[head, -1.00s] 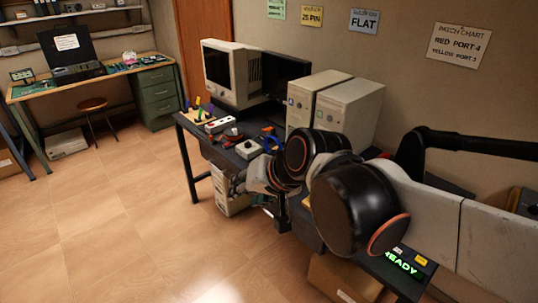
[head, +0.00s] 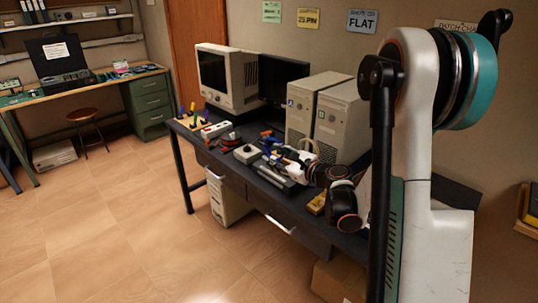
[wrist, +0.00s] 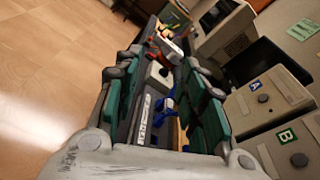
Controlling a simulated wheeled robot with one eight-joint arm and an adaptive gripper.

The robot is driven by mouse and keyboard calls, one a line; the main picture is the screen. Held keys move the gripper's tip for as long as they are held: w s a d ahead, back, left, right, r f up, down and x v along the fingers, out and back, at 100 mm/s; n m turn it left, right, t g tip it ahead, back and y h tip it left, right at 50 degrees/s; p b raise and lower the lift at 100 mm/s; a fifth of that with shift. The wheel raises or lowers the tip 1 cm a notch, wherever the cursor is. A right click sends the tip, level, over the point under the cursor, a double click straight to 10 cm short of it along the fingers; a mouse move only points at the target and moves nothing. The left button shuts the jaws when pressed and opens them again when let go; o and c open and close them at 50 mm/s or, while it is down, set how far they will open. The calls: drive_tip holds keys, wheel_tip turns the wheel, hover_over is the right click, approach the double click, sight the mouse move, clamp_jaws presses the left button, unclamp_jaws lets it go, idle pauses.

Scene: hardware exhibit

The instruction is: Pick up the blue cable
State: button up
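The blue cable (wrist: 167,103) shows in the wrist view as a small bright blue shape on the dark bench top, between my fingers. Bits of blue (head: 266,134) show near my gripper in the head view, but I cannot tell how much is cable. My gripper (wrist: 162,95) is open, with green-padded fingers on either side of the view and nothing held. In the head view my gripper (head: 272,150) is low over the bench, pointing left, in front of the computer towers. Part of the cable may be hidden behind the gripper.
On the bench (head: 255,195) stand a beige monitor (head: 222,78), a dark screen (head: 282,80) and two beige towers (head: 340,122). A grey box with a knob (head: 247,153) and a white power strip (head: 216,129) lie left of my gripper. Open floor lies left.

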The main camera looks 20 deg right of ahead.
drive_tip(key=s+d+f+m+t+h+b, duration=0.1)
drive_tip(key=d+f+m+t+h, duration=0.1)
drive_tip(key=d+f+m, duration=0.65)
drive_tip(key=w, duration=0.2)
drive_tip(key=w+n, duration=0.1)
drive_tip(key=w, duration=0.2)
drive_tip(key=w+r+n, duration=0.1)
drive_tip(key=w, duration=0.2)
drive_tip(key=shift+w+d+p, duration=0.1)
drive_tip(key=shift+d+p, duration=0.15)
drive_tip(key=shift+p, duration=0.1)
drive_tip(key=w, duration=0.1)
drive_tip(key=w+b, duration=0.1)
drive_tip(key=w, duration=0.1)
drive_tip(key=w+b, duration=0.1)
drive_tip(key=shift+w+a+f, duration=0.3)
drive_tip(key=shift+w, duration=0.1)
drive_tip(key=shift+w+r, duration=0.1)
drive_tip(key=shift+w, duration=0.15)
drive_tip(key=shift+c, duration=0.6)
clamp_jaws()
